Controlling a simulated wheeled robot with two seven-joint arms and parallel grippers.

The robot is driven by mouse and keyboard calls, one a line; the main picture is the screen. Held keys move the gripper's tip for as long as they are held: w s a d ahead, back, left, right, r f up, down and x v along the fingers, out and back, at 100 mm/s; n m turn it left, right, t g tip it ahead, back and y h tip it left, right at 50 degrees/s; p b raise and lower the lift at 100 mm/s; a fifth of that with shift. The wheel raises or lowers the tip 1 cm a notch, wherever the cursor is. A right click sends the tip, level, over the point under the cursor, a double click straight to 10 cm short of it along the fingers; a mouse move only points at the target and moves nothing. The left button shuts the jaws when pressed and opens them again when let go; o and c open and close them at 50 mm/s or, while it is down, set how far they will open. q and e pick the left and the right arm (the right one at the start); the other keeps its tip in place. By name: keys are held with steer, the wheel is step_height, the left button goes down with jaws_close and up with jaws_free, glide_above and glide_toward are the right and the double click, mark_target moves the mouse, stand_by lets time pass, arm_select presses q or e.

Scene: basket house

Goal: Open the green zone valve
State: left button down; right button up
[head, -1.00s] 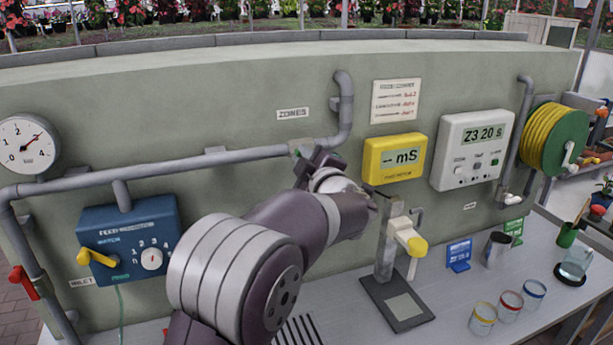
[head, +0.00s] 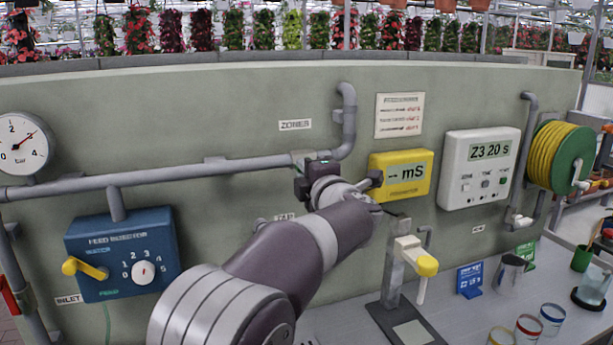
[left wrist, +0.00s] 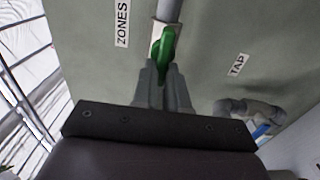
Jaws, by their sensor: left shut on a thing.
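The green zone valve handle (left wrist: 164,45) shows in the left wrist view, on a grey pipe fitting against the wall. The two grey fingers of my left gripper (left wrist: 163,75) are closed on its near end. In the head view my left gripper (head: 316,168) is at the grey pipe below the ZONES label (head: 295,125). There the gripper and wrist hide most of the valve, so the handle's angle is hard to tell. My right gripper is in neither view.
A yellow mS meter (head: 400,177) is just right of my left wrist. A stand with a yellow-tipped lever (head: 427,266) is on the bench below it. The blue feed injector (head: 122,255) is on the wall at left. A blue-handled tap (left wrist: 262,131) shows in the left wrist view.

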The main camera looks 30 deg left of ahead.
arm_select(q)
steer(key=shift+r, duration=0.2)
steer(key=c, duration=1.2)
jaws_free()
steer(key=shift+o, duration=0.2)
steer(key=shift+f, duration=0.15)
steer(key=shift+w+f, duration=0.1)
steer(key=b+v, duration=0.2)
steer(key=v, duration=1)
steer(key=shift+s+d+b, duration=0.15)
steer(key=shift+s+b, duration=0.1)
steer(key=shift+b, duration=0.05)
